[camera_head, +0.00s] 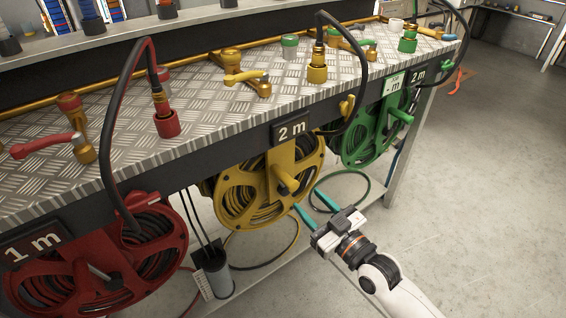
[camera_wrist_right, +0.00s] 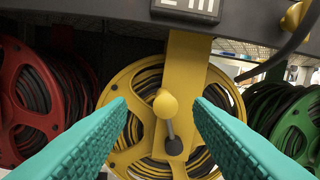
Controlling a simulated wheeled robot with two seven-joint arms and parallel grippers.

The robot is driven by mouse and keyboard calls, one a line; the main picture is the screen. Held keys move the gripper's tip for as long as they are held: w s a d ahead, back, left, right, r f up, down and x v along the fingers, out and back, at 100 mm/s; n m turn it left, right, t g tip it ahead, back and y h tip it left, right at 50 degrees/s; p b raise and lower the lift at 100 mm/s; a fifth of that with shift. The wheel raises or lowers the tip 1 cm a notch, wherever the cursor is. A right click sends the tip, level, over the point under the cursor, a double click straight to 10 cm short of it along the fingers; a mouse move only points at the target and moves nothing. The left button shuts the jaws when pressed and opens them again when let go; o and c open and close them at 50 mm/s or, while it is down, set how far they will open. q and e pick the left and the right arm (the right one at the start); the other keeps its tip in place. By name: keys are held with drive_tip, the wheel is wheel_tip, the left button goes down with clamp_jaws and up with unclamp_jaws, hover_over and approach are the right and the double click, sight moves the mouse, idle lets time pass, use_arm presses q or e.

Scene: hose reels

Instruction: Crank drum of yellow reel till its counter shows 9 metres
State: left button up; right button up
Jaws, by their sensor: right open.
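The yellow reel (camera_head: 232,200) hangs under the bench edge, with dark hose wound on its drum. Its counter (camera_head: 292,130) reads 2 m; in the right wrist view the counter (camera_wrist_right: 185,8) is cut off by the top edge. A yellow crank knob (camera_head: 287,180) stands out from the drum's front on a grey stem. My right gripper (camera_head: 313,207) is open, its teal fingers pointing at the yellow reel. In the right wrist view the knob (camera_wrist_right: 166,104) appears between the fingertips (camera_wrist_right: 160,102), apart from both; depth is unclear. My left gripper is out of view.
A red reel (camera_head: 150,245) with a 1 m counter (camera_head: 38,244) hangs at the left. A green reel (camera_head: 365,140) hangs at the right, its counter (camera_head: 418,77) reading 2 m. Taps and hose fittings stand on the metal bench top (camera_head: 205,110).

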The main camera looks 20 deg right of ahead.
sight(283, 176)
drive_tip(key=shift+g, duration=0.4)
drive_tip(key=x, duration=0.3)
drive_tip(key=b+x, duration=0.1)
drive_tip(key=x, duration=0.3)
drive_tip(key=d+f+x, duration=0.1)
drive_tip(key=x, duration=0.2)
drive_tip(key=shift+w+a, duration=0.1)
drive_tip(key=shift+w, duration=0.3)
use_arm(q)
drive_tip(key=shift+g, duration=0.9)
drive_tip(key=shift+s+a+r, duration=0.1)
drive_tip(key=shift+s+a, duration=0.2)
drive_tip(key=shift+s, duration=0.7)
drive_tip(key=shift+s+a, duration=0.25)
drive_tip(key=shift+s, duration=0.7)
use_arm(e)
drive_tip(key=shift+x, duration=0.8)
drive_tip(key=shift+c, duration=0.2)
clamp_jaws()
